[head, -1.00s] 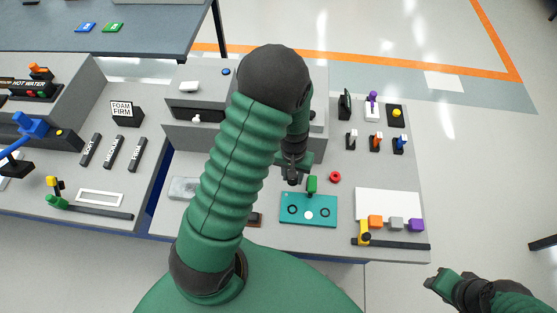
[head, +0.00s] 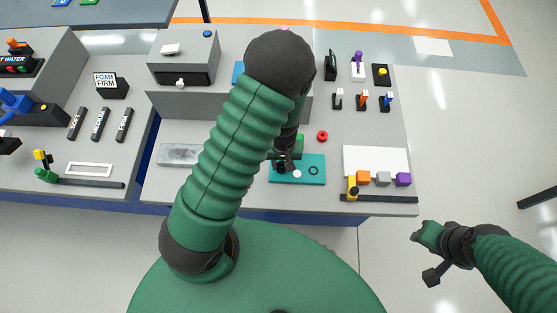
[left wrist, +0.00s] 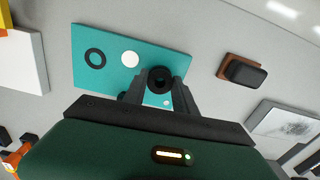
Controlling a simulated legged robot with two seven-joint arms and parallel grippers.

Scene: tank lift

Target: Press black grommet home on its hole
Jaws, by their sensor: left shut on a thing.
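The teal board (head: 318,164) lies flat on the grey bench. It also shows in the left wrist view (left wrist: 95,35), with a black ring (left wrist: 95,58) and a white round spot (left wrist: 130,59) on it. My left gripper (head: 283,164) is low over the board's left part in the head view. In the left wrist view its fingers are shut on the black grommet (left wrist: 160,80), which is round with a dark centre. The fingers hide the grommet's underside, so I cannot tell whether it is seated. My right gripper (head: 428,254) is off the bench at the right; its jaw state is unclear.
A grey housing (head: 190,70) stands behind left.

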